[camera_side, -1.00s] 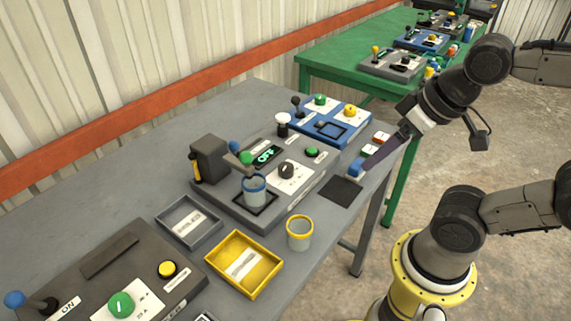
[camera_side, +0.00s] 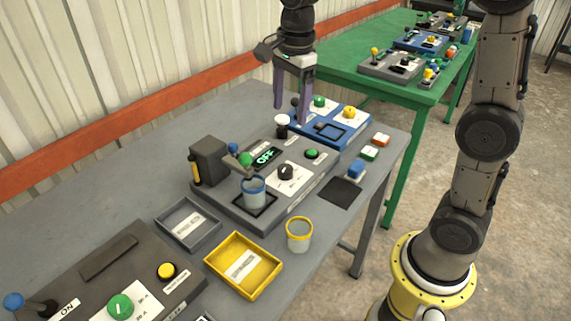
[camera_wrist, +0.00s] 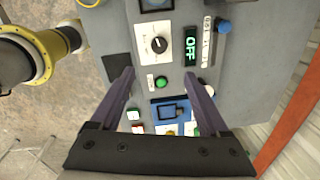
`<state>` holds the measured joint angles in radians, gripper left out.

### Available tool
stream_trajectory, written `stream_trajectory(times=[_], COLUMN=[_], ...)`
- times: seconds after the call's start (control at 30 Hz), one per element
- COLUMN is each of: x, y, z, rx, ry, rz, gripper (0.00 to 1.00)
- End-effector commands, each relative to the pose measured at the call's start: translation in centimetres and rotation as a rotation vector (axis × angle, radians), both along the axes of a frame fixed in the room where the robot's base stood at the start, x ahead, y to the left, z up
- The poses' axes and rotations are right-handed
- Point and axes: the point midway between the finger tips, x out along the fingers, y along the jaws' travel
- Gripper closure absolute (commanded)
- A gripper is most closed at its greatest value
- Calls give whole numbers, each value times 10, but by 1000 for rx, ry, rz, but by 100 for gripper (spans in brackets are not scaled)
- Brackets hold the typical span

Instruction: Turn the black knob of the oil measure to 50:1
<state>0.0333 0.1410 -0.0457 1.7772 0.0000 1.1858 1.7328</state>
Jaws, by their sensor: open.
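The black knob (camera_side: 286,171) sits on a white scale plate on the grey console (camera_side: 225,207), in the middle of the side view. In the wrist view the knob (camera_wrist: 158,44) is ahead of my fingertips, with a light pointer mark; its scale text is too small to read. My gripper (camera_side: 291,113) points down above the back of the console and the blue panel, apart from the knob. In the wrist view my gripper (camera_wrist: 159,75) is open, its fingers wide apart with nothing held between them. The console's display (camera_side: 264,156) reads OFF in green.
A blue-rimmed cup (camera_side: 254,192) stands on the console. A blue panel (camera_side: 330,128) adjoins its far end. A green button (camera_side: 312,153) is near the knob. A yellow tray (camera_side: 244,290), a yellow-rimmed cup (camera_side: 299,243) and a blue block (camera_side: 356,170) are on the table.

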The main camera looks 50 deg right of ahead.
Motion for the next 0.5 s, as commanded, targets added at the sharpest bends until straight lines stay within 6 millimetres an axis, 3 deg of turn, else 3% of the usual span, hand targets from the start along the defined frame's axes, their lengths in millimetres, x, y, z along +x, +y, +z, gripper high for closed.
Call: stream_trajectory(times=[0.13, 0.37, 0.5], x=[14, 14, 13], y=[-2, -3, -3], z=[-26, -46, -68], rx=[2, 3, 4], ry=[61, 87, 89], rz=[-2, -2, -2], gripper=[21, 21, 21])
